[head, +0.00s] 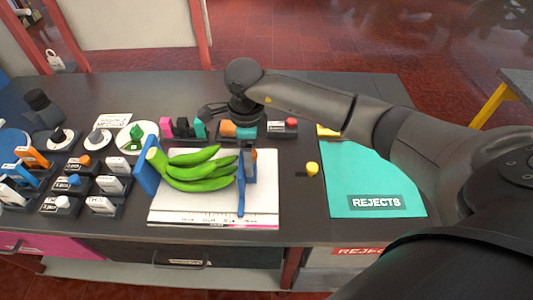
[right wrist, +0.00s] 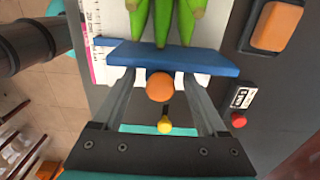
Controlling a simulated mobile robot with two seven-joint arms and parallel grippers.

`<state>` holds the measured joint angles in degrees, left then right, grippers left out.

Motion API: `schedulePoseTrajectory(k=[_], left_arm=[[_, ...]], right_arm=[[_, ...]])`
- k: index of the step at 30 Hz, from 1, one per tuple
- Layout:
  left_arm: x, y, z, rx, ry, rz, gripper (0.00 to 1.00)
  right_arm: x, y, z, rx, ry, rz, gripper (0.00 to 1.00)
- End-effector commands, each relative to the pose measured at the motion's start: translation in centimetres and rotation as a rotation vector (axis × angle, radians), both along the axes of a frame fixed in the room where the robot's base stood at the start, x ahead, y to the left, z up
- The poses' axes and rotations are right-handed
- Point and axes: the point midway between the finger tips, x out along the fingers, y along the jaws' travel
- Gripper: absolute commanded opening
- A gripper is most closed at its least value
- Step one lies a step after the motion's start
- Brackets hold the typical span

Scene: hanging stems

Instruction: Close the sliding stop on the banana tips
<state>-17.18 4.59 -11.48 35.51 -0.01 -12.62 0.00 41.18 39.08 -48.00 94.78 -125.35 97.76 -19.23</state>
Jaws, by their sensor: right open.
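A green banana bunch (head: 195,172) lies on a white board (head: 185,214) with a printed scale, its stem end by an upright blue plate (head: 147,172) at the left. The sliding stop (head: 241,188), a blue plate with an orange knob, stands at the tip end. In the right wrist view, the banana tips (right wrist: 162,30) are right by the stop (right wrist: 150,57); I cannot tell whether they touch. My right gripper (right wrist: 158,82) is open, its fingers on either side of the orange knob (right wrist: 160,86) in that view; contact is unclear. My left gripper is not in view.
A teal REJECTS mat (head: 370,175) lies at the right, with a small yellow knob (head: 312,168) before it. Several labelled holders (head: 75,183) crowd the left. A red button (head: 291,122) stands behind the board. My right arm crosses above the table's back right.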

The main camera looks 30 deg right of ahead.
Motion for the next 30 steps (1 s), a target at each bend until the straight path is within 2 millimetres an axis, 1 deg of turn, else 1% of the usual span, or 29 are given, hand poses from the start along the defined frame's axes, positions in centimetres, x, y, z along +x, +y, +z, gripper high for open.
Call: schedulePoseTrajectory(k=[4, 8, 30], left_arm=[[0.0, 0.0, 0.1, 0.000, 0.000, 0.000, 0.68], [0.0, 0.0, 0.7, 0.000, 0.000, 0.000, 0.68], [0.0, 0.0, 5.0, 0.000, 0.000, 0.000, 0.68]], right_arm=[[0.0, -0.1, 0.2, -0.001, 0.000, -0.001, 0.75], [0.0, -0.1, 1.0, -0.002, -0.001, -0.001, 0.75], [0.0, -0.1, 7.0, -0.003, -0.001, -0.001, 0.75]])
